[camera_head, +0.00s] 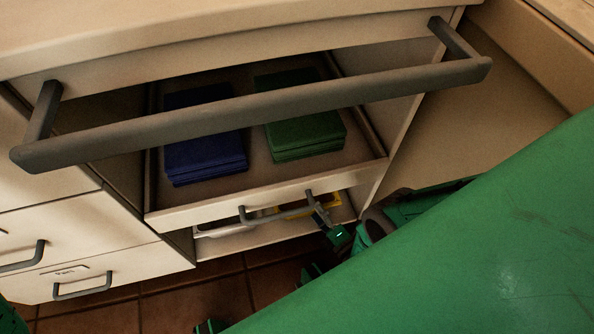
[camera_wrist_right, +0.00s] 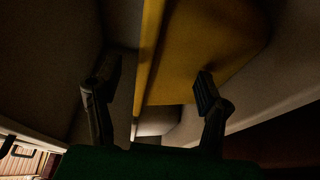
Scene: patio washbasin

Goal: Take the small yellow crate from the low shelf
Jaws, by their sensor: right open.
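The small yellow crate (camera_head: 332,204) shows only in part on the low shelf (camera_head: 275,232), beneath the pulled-out drawer; the drawer front and its handle hide much of it. My right gripper (camera_head: 322,213) reaches in at the crate, below the drawer handle. In the right wrist view the crate (camera_wrist_right: 205,45) fills the upper middle. The open fingers of my right gripper (camera_wrist_right: 155,88) stand apart, with the crate's edge between them in the picture. I cannot tell whether they touch it. My left gripper is out of view.
The drawer (camera_head: 180,217) above holds blue stacked cloths (camera_head: 205,155) and green ones (camera_head: 305,135). A grey bar (camera_head: 250,110) crosses the front above. A white container (camera_head: 225,229) sits left of the crate. Closed drawers (camera_head: 110,275) stand left; tiled floor (camera_head: 200,295) lies below.

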